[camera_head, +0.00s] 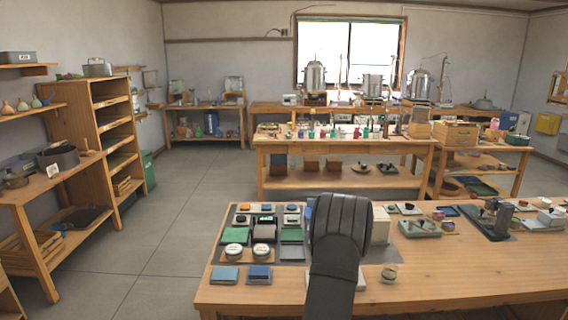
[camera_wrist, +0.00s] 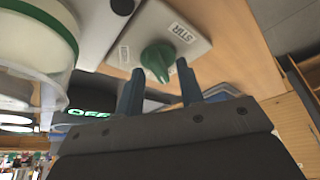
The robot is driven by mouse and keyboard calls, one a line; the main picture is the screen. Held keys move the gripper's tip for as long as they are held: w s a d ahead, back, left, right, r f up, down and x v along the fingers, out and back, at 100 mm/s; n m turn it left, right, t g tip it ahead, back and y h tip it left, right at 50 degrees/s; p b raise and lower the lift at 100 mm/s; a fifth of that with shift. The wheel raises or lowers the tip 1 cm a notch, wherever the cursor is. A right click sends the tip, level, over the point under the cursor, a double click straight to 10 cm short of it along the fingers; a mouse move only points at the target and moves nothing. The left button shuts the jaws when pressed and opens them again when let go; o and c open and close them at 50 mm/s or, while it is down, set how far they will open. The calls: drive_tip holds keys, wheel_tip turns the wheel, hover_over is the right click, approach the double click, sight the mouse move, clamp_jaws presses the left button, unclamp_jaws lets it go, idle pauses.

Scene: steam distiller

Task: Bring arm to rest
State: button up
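My gripper (camera_wrist: 160,72) shows in the wrist view with its two dark fingers apart, open and empty. A green knob (camera_wrist: 157,60) on a pale plate (camera_wrist: 198,40) marked "STIR" appears between and just beyond the fingertips. Whether the fingers touch the knob I cannot tell. In the head view my dark arm reaches over the near wooden table (camera_head: 450,275) and its wrist part hides the gripper and whatever lies under it.
A pale vessel with a green band (camera_wrist: 40,50) stands close at left in the wrist view, near a green lit display (camera_wrist: 88,114). In the head view, a grey panel (camera_head: 228,258) carries several devices left of my arm.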

drive_tip(key=m+h, duration=0.1)
drive_tip(key=m, duration=0.2)
drive_tip(key=m+t+h, duration=0.1)
drive_tip(key=m, duration=0.2)
drive_tip(key=shift+s+a+m, duration=0.1)
drive_tip(key=shift+a+m, duration=0.05)
drive_tip(key=shift+m, duration=0.25)
drive_tip(key=shift+t, duration=0.3)
drive_tip(key=shift+o, duration=0.3)
